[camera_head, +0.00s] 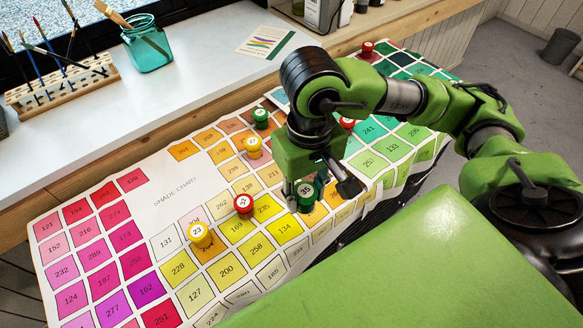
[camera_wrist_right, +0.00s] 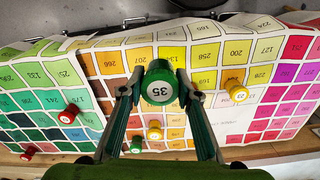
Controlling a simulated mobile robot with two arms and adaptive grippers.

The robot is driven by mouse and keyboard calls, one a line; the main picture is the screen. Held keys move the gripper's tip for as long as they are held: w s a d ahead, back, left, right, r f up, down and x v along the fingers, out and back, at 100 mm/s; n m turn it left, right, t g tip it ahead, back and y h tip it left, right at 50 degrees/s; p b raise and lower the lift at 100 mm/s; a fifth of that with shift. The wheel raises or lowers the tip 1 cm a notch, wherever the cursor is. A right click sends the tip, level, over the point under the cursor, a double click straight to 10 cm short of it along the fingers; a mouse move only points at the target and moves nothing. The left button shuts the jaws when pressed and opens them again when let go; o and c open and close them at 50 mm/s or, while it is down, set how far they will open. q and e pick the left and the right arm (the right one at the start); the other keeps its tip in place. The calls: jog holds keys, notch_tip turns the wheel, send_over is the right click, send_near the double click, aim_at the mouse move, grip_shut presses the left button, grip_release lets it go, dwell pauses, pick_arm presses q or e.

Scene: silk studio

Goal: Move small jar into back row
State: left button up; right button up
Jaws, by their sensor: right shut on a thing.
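My right gripper (camera_head: 320,190) is shut on a small jar with a green lid marked 35 (camera_head: 305,196), over the yellow and orange squares of the shade chart (camera_head: 165,188). In the right wrist view the jar (camera_wrist_right: 159,87) sits upright between the two fingertips (camera_wrist_right: 158,92). I cannot tell whether it touches the chart. Other small jars stand on the chart: a yellow one marked 23 (camera_head: 200,235), a red one (camera_head: 243,204), a yellow one (camera_head: 253,148) and a green one (camera_head: 261,118) farther back. My left gripper is out of view.
Another red jar (camera_head: 367,48) stands at the chart's far right. Behind the chart a white counter (camera_head: 190,95) holds a teal glass jar (camera_head: 148,48) with brushes, a wooden brush rack (camera_head: 62,85) and a colour card (camera_head: 265,41). The chart's left part is clear of jars.

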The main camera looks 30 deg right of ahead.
jog(key=shift+s+d, duration=0.2)
jog(key=shift+d, duration=0.05)
jog(key=w+f+p, duration=0.1)
jog(key=w+f, duration=0.2)
jog(key=w, duration=0.1)
jog(key=w+d+f+p, duration=0.1)
jog(key=w+f, duration=0.2)
jog(key=w, duration=0.1)
jog(key=w+d+f+p, duration=0.1)
jog(key=w+f, duration=0.1)
jog(key=w, duration=0.2)
jog(key=shift+w+f, duration=0.35)
jog(key=shift+f, duration=0.05)
jog(key=shift+w+d+f+p, duration=0.1)
jog(key=shift+w+f+p, duration=0.25)
jog(key=shift+f, duration=0.2)
notch_tip(320, 180, down, 2)
jog(key=shift+f+p, duration=0.1)
jog(key=shift+p, duration=0.5)
jog(key=shift+f, duration=0.45)
